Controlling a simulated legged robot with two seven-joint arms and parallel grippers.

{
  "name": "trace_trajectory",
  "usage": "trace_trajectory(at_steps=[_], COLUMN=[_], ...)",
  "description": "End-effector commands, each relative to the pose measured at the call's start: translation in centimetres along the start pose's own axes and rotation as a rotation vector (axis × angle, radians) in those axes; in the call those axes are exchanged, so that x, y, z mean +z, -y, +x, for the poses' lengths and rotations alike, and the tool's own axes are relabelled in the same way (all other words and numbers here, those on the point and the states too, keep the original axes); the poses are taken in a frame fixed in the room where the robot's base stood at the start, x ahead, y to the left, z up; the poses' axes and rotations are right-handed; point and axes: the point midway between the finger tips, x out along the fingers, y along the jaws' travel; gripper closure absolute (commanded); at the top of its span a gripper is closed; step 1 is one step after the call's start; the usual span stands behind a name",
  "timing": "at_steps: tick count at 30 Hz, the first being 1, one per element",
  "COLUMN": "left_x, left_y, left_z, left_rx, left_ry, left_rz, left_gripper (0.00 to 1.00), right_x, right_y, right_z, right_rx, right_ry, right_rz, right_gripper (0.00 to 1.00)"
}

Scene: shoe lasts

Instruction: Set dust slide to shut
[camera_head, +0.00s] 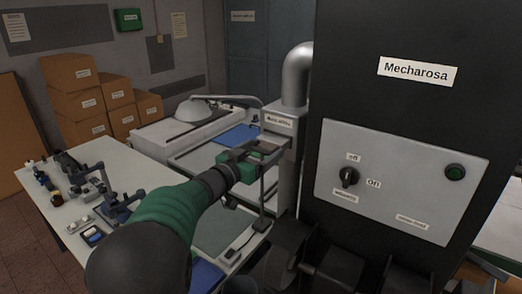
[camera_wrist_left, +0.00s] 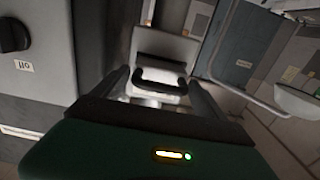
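The dust slide (camera_head: 279,121) is a pale grey plate with a printed label, set at the grey metal duct beside the black machine. In the left wrist view the slide plate (camera_wrist_left: 165,48) is ahead of my gripper, with a dark bar handle (camera_wrist_left: 160,77) across its lower part. My left gripper (camera_head: 273,165) reaches in front of the duct, just below the label. In the wrist view its two fingers (camera_wrist_left: 160,92) are spread, one on each side of the handle. I cannot tell whether they touch it.
A workbench (camera_head: 130,170) with small tools is at the left. Cardboard boxes (camera_head: 75,85) are stacked behind it.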

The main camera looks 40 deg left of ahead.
Motion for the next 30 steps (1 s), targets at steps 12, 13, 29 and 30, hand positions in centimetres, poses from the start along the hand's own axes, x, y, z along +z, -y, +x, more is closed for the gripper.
trace_trajectory(at_steps=[12,13,29,30], left_x=[0.0,0.0,0.0,0.0], left_y=[0.0,0.0,0.0,0.0], left_z=[0.0,0.0,2.8,2.7], left_rx=[0.0,0.0,0.0,0.0], left_ry=[0.001,0.001,0.002,0.001], left_rz=[0.0,0.0,0.0,0.0], left_gripper=[0.73,0.77,0.97,0.97], right_x=[0.0,0.0,-0.1,-0.1], right_y=[0.0,0.0,0.0,0.0], right_z=[0.0,0.0,-0.4,-0.4], right_rx=[0.0,0.0,0.0,0.0], right_ry=[0.0,0.0,0.0,0.0], right_rz=[0.0,0.0,0.0,0.0], right_gripper=[0.57,0.57,0.57,0.57])
